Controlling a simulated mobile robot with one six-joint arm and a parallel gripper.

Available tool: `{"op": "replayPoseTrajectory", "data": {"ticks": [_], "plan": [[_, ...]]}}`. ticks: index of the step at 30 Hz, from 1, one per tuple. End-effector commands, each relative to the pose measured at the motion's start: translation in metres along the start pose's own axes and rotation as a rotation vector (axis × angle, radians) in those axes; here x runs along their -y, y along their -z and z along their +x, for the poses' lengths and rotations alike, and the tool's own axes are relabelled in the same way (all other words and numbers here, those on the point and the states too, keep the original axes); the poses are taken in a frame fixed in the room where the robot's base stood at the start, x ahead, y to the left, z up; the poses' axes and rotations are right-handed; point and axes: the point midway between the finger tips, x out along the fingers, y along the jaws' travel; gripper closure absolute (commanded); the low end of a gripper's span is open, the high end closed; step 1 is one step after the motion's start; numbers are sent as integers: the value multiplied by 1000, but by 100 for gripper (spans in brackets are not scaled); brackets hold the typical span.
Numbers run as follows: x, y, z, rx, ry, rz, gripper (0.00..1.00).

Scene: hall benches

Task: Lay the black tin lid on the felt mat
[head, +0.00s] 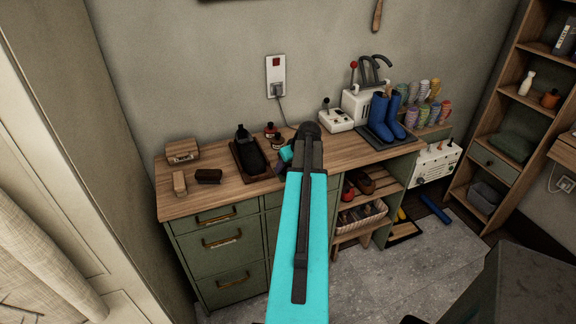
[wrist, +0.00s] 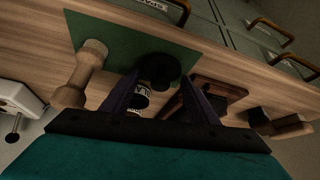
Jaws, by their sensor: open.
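The black tin lid (wrist: 158,66) appears as a dark round shape over the right part of the green felt mat (wrist: 105,40) in the wrist view. Whether it lies flat on the felt is hard to tell. My gripper (wrist: 160,76) is open, with its two dark fingertips on either side of the lid; I cannot tell whether they touch it. In the head view, my arm hides the mat and the lid, and my gripper (head: 285,155) is low over the wooden bench.
A wooden-handled tool (wrist: 80,75) stands near the left finger. Small bottles (wrist: 139,99) show between the fingers. A tray (head: 238,160) with a black shoe, brushes (head: 208,176) and a box (head: 183,151) are left on the bench. Blue boots (head: 385,118) stand right.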

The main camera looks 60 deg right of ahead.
Motion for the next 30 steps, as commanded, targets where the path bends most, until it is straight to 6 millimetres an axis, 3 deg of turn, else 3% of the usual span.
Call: {"op": "replayPoseTrajectory", "data": {"ticks": [8, 30], "plan": [[0, 1, -11, -1, -1, 0, 46], [0, 1, -90, -2, -2, 0, 46]]}}
